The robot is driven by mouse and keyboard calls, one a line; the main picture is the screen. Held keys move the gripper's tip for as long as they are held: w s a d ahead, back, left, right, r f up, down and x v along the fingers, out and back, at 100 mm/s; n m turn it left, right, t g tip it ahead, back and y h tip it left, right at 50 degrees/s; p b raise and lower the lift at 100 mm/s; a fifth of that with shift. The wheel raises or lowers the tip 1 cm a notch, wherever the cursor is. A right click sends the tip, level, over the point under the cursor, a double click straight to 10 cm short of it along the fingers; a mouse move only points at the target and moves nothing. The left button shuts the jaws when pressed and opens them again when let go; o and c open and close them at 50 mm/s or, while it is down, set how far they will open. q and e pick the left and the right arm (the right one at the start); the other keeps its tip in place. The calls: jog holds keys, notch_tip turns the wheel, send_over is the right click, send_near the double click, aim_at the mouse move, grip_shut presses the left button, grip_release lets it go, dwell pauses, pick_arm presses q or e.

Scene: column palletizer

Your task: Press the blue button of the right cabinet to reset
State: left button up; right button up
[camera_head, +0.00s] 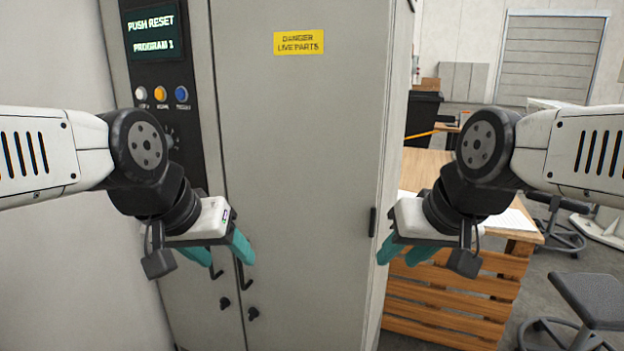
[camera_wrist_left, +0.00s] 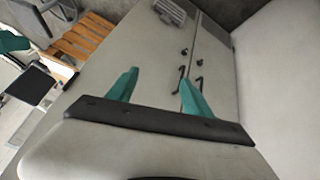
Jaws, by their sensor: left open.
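The grey cabinet (camera_head: 290,150) stands in front of me. Its black control panel (camera_head: 150,90) is at the upper left, with a screen (camera_head: 154,32) reading "PUSH RESET PROGRAM 1". Below the screen are a white button (camera_head: 140,93), an orange button (camera_head: 160,93) and the blue button (camera_head: 181,93). My left gripper (camera_head: 222,256) is open and empty, below and right of the blue button and apart from it. In the left wrist view its teal fingers (camera_wrist_left: 160,90) are spread before the cabinet doors (camera_wrist_left: 165,62). My right gripper (camera_head: 398,254) hangs near the cabinet's right edge; its finger gap is unclear.
Door handles (camera_head: 217,273) stick out low on the cabinet. A yellow danger label (camera_head: 298,42) is at its top. Right of it stand a wooden pallet stack (camera_head: 450,300) and a dark stool (camera_head: 590,300). A pale wall (camera_head: 50,240) is at the left.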

pick_arm(q)
grip_shut()
dwell(1.6)
